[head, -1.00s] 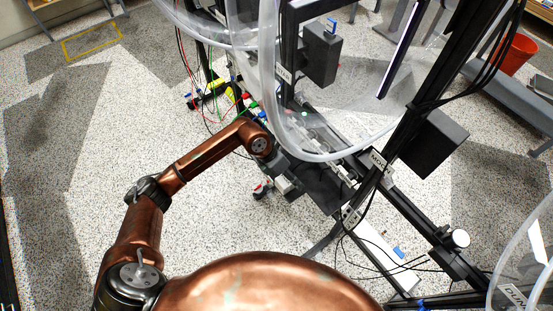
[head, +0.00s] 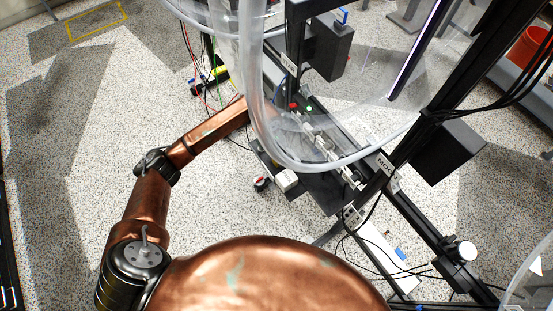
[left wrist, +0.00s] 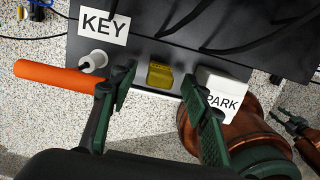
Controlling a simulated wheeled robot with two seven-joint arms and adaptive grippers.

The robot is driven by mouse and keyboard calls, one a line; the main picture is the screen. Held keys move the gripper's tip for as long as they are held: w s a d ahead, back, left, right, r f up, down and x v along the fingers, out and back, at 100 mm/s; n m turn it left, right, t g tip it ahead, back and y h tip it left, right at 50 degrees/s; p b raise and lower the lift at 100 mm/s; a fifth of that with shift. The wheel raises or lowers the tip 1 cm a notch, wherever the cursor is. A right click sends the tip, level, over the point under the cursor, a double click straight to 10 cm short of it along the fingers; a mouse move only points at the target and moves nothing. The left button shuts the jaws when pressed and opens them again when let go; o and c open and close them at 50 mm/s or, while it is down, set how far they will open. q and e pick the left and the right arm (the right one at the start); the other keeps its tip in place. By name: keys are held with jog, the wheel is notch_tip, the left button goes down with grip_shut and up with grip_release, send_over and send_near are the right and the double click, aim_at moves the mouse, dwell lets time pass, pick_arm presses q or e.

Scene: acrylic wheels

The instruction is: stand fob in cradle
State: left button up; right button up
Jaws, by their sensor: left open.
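In the left wrist view, an orange cylinder (left wrist: 60,77) lies beside a white round peg (left wrist: 93,60) below the KEY label (left wrist: 103,26); its right end passes behind a finger. A yellow block (left wrist: 160,75) sits on the dark panel's edge. A white block marked PARK (left wrist: 222,88) stands right of it. I cannot tell for certain which of these is the fob or the cradle. My left gripper (left wrist: 157,79) is open, its green fingers on either side of the yellow block in the picture. In the head view, the left gripper is hidden behind the clear wheel.
Large clear wheels (head: 300,168) on a black frame (head: 415,215) stand close to my left arm. Cables cross the panel (left wrist: 250,45) and hang around the frame. Wheeled feet are near the floor. Open speckled floor (head: 90,160) lies to the left.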

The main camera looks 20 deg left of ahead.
pick_arm(q)
notch_tip(320, 180, down, 3)
jog(key=shift+r, duration=0.15)
jog(key=shift+w, duration=0.15)
jog(key=shift+c, duration=0.8)
jog(key=c, duration=1)
pick_arm(e)
jog(key=shift+w+f, duration=0.2)
jog(key=shift+f, duration=0.2)
